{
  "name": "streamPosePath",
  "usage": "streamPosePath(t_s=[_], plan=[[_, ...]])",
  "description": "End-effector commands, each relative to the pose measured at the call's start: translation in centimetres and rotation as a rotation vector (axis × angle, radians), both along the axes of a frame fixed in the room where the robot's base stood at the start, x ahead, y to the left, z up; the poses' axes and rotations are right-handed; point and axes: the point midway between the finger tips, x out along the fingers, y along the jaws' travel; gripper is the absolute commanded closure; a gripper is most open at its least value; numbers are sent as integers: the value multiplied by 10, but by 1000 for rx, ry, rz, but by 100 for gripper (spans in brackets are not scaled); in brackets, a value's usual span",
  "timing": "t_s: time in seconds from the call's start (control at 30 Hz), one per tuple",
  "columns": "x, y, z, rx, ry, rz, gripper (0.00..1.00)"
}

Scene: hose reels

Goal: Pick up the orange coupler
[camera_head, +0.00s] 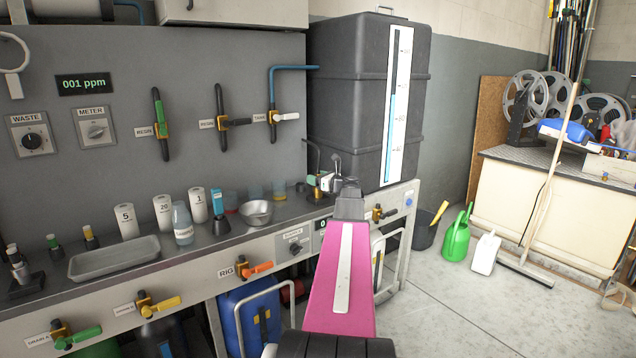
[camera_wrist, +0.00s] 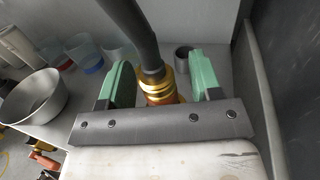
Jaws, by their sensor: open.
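The orange coupler (camera_wrist: 160,90) has a gold ringed top and an orange lower part, and a thick dark hose rises from it. In the wrist view it lies between the two green fingers of my gripper (camera_wrist: 163,78). The fingers are open, with a visible gap on each side of the coupler. The lower part of the coupler is hidden behind the grey gripper bar. In the head view my gripper (camera_head: 314,181) is small at the back right of the bench, and the coupler is mostly hidden there.
A large dark tank (camera_head: 345,100) rises close behind. The bench front carries valve handles.

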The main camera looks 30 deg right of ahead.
Motion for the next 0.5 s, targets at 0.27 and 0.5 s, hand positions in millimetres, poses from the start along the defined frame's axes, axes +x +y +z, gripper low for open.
streamPosePath(t_s=[0.27,0.5], plan=[[11,4,0,0,0,0,42],[10,4,0,0,0,0,100]])
